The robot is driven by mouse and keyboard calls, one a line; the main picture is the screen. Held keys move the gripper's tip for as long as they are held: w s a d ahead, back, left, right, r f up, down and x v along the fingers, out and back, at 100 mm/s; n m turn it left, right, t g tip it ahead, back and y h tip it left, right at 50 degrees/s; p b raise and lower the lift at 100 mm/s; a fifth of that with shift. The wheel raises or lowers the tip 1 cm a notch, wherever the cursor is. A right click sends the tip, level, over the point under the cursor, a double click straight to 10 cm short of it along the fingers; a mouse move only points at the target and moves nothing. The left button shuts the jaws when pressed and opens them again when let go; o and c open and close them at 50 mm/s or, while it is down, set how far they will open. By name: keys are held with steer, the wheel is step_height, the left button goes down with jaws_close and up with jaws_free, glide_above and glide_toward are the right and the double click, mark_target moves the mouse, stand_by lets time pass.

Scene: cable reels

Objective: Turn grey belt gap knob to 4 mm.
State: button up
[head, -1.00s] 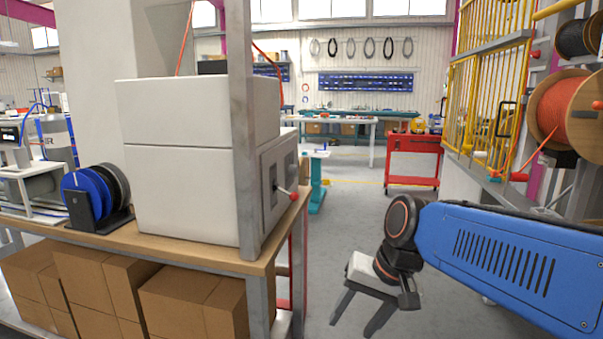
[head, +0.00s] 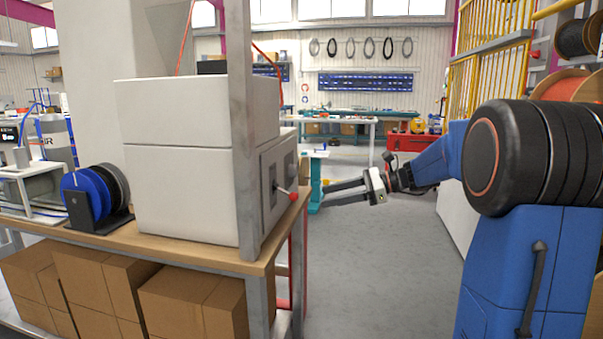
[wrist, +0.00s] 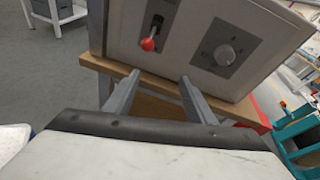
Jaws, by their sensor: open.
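The belt gap knob (wrist: 225,54) is a small pale grey round dial on a darker grey plate, on the white machine's side panel in the wrist view. Marks surround it, but they are too small to read, and its setting cannot be told. In the head view the machine (head: 185,185) stands on the bench and the knob is not clear. My gripper (head: 323,198) is open and empty, its fingers pointing left toward the panel side. In the wrist view the fingertips (wrist: 158,75) are apart from the knob, below and left of it.
A red-tipped lever (wrist: 149,42) sticks out of the same panel, left of the knob; it also shows in the head view (head: 292,196). A grey post (head: 240,130) and wooden bench edge (head: 270,262) are close by. The floor (head: 380,270) right of the bench is clear.

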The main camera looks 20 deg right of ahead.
mark_target(297, 171)
steer(key=w+d+r+m+t+y, duration=0.2)
steer(key=w+d+r+m+t, duration=0.15)
steer(key=w+d, duration=0.55)
steer(key=shift+m, duration=0.45)
steer(key=x, duration=1)
steer(key=f+x, duration=0.1)
steer(key=x, duration=0.4)
steer(key=shift+s+a, duration=0.2)
steer(key=shift+a, duration=0.2)
steer(key=c, duration=1)
